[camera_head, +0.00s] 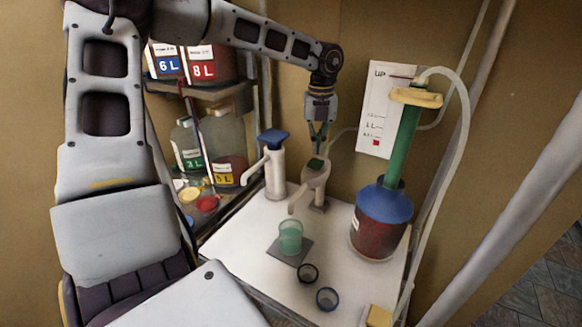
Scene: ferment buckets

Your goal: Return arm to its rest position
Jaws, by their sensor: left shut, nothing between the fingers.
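My left arm reaches in from the left and bends down over the back of the white table (233,243). My left gripper (317,152) points down with its fingers together, empty. It is just above the green-topped head of a beige tap-like dispenser (314,180); I cannot tell whether the fingertips touch it. My right gripper is not in view.
A white pump dispenser with a blue top (274,165) stands left of the gripper. A blue-lidded vessel (381,218) with a green column stands right. A green cup (290,237) sits on a grey pad. Two dark rings (327,298) lie in front. Shelves with labelled jugs (222,150) stand left.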

